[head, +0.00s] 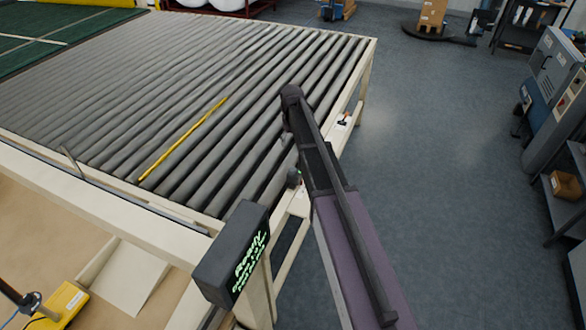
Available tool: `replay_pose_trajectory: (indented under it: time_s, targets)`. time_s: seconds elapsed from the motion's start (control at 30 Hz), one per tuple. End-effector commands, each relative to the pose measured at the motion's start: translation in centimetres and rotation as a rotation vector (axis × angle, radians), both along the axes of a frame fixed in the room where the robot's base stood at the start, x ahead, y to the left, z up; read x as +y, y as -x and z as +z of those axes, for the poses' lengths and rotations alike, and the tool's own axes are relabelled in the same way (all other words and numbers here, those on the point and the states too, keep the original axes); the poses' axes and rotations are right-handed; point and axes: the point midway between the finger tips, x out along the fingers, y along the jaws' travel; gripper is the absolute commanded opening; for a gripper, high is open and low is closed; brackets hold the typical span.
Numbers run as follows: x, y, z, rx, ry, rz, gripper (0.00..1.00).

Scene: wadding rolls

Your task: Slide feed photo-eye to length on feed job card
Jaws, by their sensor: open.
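My dark and purple arm rises from the lower right and crosses the side rail of the roller table. I cannot make out my gripper or its fingertips. A small dark device (293,178) sits at the near side rail beside my arm; it may be the photo-eye, but it is too small to tell. Another small dark piece with a bit of red (343,120) sits on a pale spot farther along the rail. A black display box (230,255) with green text stands at the near corner. I cannot pick out a feed job card.
A roller table (368,52) fills the left and middle. A yellow strip (183,139) lies on its rollers. A yellow box (62,303) is at lower left. A grey machine (551,82) and shelving stand at right. The grey floor between is clear.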

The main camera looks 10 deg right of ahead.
Motion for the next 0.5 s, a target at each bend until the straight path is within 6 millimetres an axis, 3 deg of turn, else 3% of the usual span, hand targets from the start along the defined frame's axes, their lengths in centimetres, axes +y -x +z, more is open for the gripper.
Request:
replay_pose_trajectory:
  time_s: [0.5]
  targets:
    - [0.1,0.0,-2.4,0.0,0.0,0.001,0.79]
